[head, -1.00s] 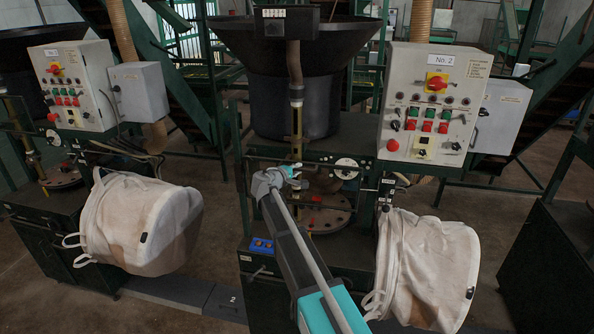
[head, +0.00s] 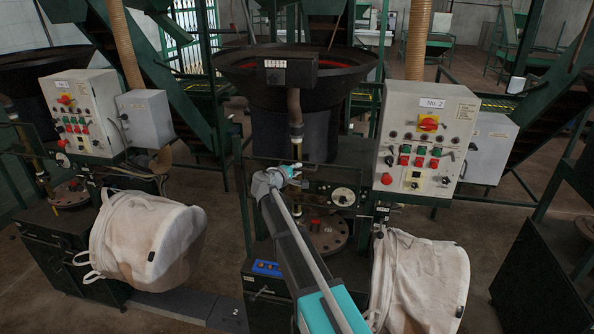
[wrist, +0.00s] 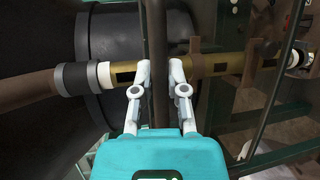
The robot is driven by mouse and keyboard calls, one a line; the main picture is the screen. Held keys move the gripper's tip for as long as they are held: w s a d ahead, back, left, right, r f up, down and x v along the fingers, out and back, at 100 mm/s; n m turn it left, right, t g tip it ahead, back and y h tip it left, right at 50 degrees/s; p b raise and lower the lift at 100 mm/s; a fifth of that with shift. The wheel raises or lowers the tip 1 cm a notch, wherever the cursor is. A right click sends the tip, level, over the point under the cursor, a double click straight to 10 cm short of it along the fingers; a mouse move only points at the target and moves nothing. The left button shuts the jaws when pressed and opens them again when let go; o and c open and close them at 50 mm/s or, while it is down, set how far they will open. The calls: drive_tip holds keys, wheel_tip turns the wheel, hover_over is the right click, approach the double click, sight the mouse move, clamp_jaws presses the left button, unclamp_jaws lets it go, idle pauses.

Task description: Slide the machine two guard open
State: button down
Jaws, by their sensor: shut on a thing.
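My gripper (head: 290,172) is at machine two, in front of the brass pipe below the black hopper (head: 303,133). In the wrist view its two pale fingers (wrist: 161,75) are closed on a dark bar (wrist: 157,35), which looks to be part of the machine two guard. The bar runs straight between the fingers, in front of the brass pipe (wrist: 220,65). The rest of the guard is hard to tell from the dark green frame behind it.
The No. 2 control panel (head: 425,145) stands to the right of my gripper. A white bulk bag (head: 420,280) hangs below it, and another (head: 145,237) hangs at the left machine. A round plate (head: 325,238) lies below my gripper. Bare floor shows between the machines.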

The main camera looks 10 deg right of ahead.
drive_tip(key=shift+r+p, duration=1.65)
drive_tip(key=shift+r, duration=0.5)
drive_tip(key=c, duration=0.6)
unclamp_jaws()
drive_tip(key=shift+c, duration=0.2)
drive_tip(key=shift+f, duration=0.25)
wheel_tip(320, 180, down, 31)
drive_tip(key=b, duration=3.1)
drive_tip(key=shift+r, duration=0.2)
drive_tip(key=shift+s+a, duration=0.1)
drive_tip(key=p+v, duration=0.2)
drive_tip(key=v, duration=1.3)
drive_tip(key=shift+s+a+r+p, duration=0.15)
drive_tip(key=shift+s+r+p, duration=0.1)
drive_tip(key=shift+p, duration=0.1)
